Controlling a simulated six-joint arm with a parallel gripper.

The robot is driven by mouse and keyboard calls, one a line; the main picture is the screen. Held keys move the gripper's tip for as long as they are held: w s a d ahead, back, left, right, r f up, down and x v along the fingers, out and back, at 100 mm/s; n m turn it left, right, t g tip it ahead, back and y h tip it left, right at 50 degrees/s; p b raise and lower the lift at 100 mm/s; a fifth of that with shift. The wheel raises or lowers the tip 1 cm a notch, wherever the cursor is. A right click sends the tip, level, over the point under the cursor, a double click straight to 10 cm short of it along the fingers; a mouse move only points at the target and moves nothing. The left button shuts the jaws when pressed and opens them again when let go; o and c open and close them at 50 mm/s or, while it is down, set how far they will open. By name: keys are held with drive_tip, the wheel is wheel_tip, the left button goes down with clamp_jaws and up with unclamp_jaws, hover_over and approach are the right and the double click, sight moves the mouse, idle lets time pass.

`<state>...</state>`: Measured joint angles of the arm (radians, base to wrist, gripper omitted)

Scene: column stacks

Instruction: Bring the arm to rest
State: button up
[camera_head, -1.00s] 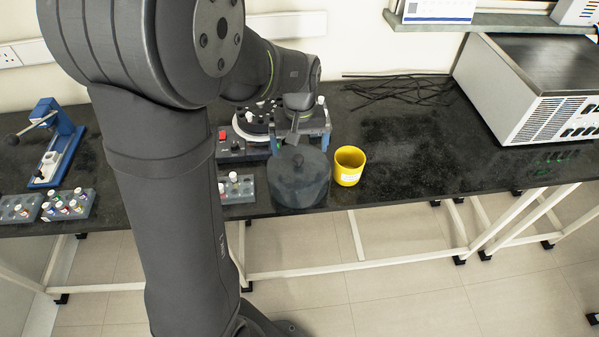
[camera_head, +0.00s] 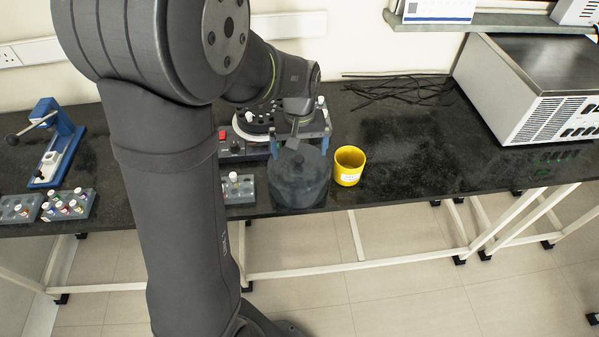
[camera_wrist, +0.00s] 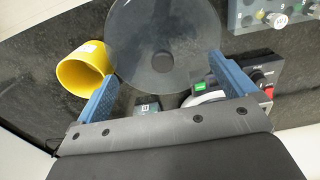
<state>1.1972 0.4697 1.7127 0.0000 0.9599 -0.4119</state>
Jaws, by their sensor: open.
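My gripper (camera_head: 300,147) hangs over the bench, above a round translucent grey lid with a dark knob (camera_head: 299,180). In the wrist view my gripper's two blue fingers (camera_wrist: 165,85) are spread wide, with nothing held between them. The lid (camera_wrist: 160,30) shows beyond the fingertips, and I cannot tell the exact gap to it. My arm's dark links cover part of the bench in the head view.
A yellow cup (camera_head: 349,166) stands just right of the lid. A control device with a red switch (camera_head: 240,146) is behind, and a grey tube rack (camera_head: 238,189) is to the left. A large grey instrument (camera_head: 540,95) stands far right.

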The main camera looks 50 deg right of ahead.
wheel_tip(320, 180, up, 10)
drive_tip(key=shift+f, duration=0.2)
